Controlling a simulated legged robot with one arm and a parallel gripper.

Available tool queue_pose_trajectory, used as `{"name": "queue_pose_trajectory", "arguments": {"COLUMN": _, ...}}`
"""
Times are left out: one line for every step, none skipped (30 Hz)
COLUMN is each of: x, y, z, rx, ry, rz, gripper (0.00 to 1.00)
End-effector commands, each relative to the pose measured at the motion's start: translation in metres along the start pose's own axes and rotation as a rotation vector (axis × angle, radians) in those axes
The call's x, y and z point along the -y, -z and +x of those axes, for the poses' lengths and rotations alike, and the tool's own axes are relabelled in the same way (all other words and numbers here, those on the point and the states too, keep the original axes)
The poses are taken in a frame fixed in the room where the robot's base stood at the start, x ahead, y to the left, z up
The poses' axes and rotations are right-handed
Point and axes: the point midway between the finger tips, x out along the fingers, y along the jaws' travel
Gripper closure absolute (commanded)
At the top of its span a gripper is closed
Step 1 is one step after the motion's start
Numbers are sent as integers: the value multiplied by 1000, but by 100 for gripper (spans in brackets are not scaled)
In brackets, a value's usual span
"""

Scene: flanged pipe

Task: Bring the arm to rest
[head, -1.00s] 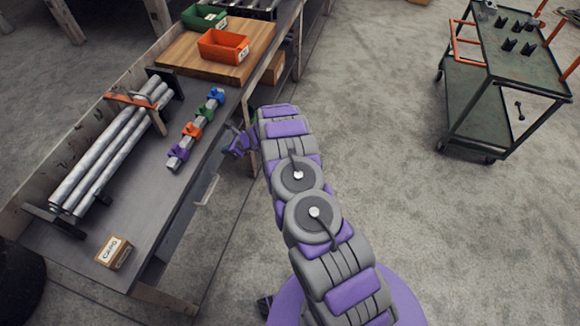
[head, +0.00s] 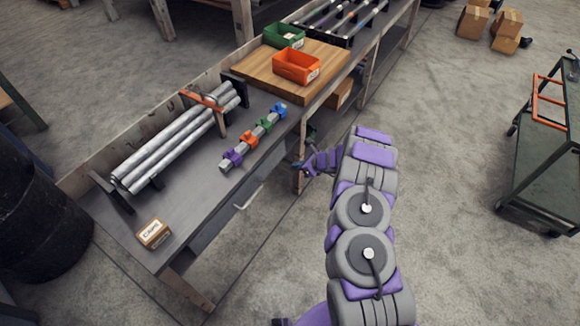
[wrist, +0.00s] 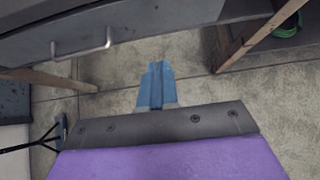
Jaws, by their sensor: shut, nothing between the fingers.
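My arm is folded on the right side of the workbench in the head view. My gripper (head: 304,167) is beside the bench's near right edge, partly hidden by the wrist. In the wrist view its blue fingers (wrist: 157,84) are together, with nothing between them. They point over the concrete floor, below a drawer handle (wrist: 82,44) of the bench. No contact between my gripper and the bench shows.
The workbench (head: 200,192) holds grey pipes (head: 178,144), a bar with coloured clamps (head: 254,138), a small labelled box (head: 153,234), an orange bin (head: 297,67) and a green bin (head: 284,36). A green cart (head: 548,160) stands right. Floor between is clear.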

Motion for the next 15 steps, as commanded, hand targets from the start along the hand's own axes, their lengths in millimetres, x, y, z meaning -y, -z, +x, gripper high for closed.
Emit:
{"name": "queue_pose_trajectory", "arguments": {"x": -1, "y": -4, "z": -12, "rx": 3, "ry": 1, "rz": 3, "gripper": 100}}
{"name": "queue_pose_trajectory", "arguments": {"x": -1, "y": -5, "z": -18, "rx": 2, "ry": 2, "rz": 0, "gripper": 100}}
{"name": "queue_pose_trajectory", "arguments": {"x": 0, "y": -5, "z": -24, "rx": 2, "ry": 2, "rz": -1, "gripper": 100}}
{"name": "queue_pose_trajectory", "arguments": {"x": -1, "y": -5, "z": -29, "rx": 1, "ry": 2, "rz": -1, "gripper": 100}}
{"name": "queue_pose_trajectory", "arguments": {"x": -2, "y": -5, "z": -33, "rx": 0, "ry": 2, "rz": -2, "gripper": 100}}
{"name": "queue_pose_trajectory", "arguments": {"x": -2, "y": -4, "z": -38, "rx": -1, "ry": 2, "rz": -2, "gripper": 100}}
{"name": "queue_pose_trajectory", "arguments": {"x": -2, "y": -4, "z": -41, "rx": -1, "ry": 2, "rz": -1, "gripper": 100}}
{"name": "queue_pose_trajectory", "arguments": {"x": -2, "y": -3, "z": -44, "rx": -2, "ry": 2, "rz": -1, "gripper": 100}}
{"name": "queue_pose_trajectory", "arguments": {"x": -2, "y": -3, "z": -48, "rx": -2, "ry": 1, "rz": -1, "gripper": 100}}
{"name": "queue_pose_trajectory", "arguments": {"x": -2, "y": -3, "z": -50, "rx": -2, "ry": 0, "rz": -2, "gripper": 100}}
{"name": "queue_pose_trajectory", "arguments": {"x": -2, "y": -3, "z": -52, "rx": -1, "ry": 0, "rz": -2, "gripper": 100}}
{"name": "queue_pose_trajectory", "arguments": {"x": -2, "y": -2, "z": -53, "rx": 0, "ry": -1, "rz": -2, "gripper": 100}}
{"name": "queue_pose_trajectory", "arguments": {"x": -2, "y": -2, "z": -54, "rx": 0, "ry": -1, "rz": -2, "gripper": 100}}
{"name": "queue_pose_trajectory", "arguments": {"x": -2, "y": -2, "z": -55, "rx": 0, "ry": -1, "rz": -2, "gripper": 100}}
{"name": "queue_pose_trajectory", "arguments": {"x": -2, "y": -2, "z": -55, "rx": 0, "ry": -1, "rz": -2, "gripper": 100}}
